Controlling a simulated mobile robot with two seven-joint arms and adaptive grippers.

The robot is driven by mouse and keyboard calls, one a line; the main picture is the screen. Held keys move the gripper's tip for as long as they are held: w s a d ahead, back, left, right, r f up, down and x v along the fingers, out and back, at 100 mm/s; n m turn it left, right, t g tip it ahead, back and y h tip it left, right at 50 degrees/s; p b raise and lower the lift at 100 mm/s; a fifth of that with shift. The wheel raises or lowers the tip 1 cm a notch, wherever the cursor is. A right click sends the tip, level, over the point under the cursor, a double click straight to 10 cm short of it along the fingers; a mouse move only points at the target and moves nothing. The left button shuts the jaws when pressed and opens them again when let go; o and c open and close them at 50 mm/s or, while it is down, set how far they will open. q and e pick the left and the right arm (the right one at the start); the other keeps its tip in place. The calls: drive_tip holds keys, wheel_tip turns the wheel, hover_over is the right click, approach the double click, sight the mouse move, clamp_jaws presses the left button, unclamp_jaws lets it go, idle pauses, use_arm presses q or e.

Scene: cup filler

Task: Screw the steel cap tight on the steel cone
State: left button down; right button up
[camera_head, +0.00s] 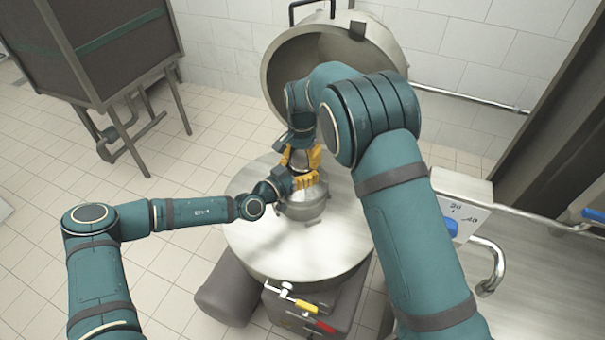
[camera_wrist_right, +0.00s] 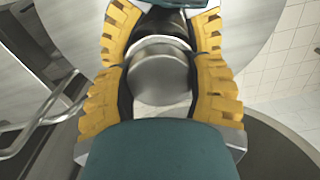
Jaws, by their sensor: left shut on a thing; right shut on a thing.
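The steel cone (camera_head: 308,207) stands on the round steel tabletop, its upper part hidden by my grippers. My left gripper (camera_head: 303,181), with yellow fingers, is shut around the cone from the left. My right gripper (camera_head: 301,158) reaches down from above, just over the left one, and is shut on the steel cap (camera_wrist_right: 158,78). In the right wrist view the cap is a round, grey metal piece between the yellow fingers of my right gripper (camera_wrist_right: 160,95). The seam between cap and cone is hidden, so I cannot tell how tightly they sit together.
The round steel tabletop (camera_head: 262,245) is mostly bare around the cone. A large open steel drum (camera_head: 283,75) stands behind it. A grey counter with a tap (camera_head: 490,268) is at right.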

drive_tip(key=m, duration=0.2)
drive_tip(key=shift+m, duration=0.4)
drive_tip(key=o, duration=1.4)
drive_tip(key=shift+r, duration=0.15)
wheel_tip(320, 180, up, 12)
use_arm(q)
unclamp_jaws()
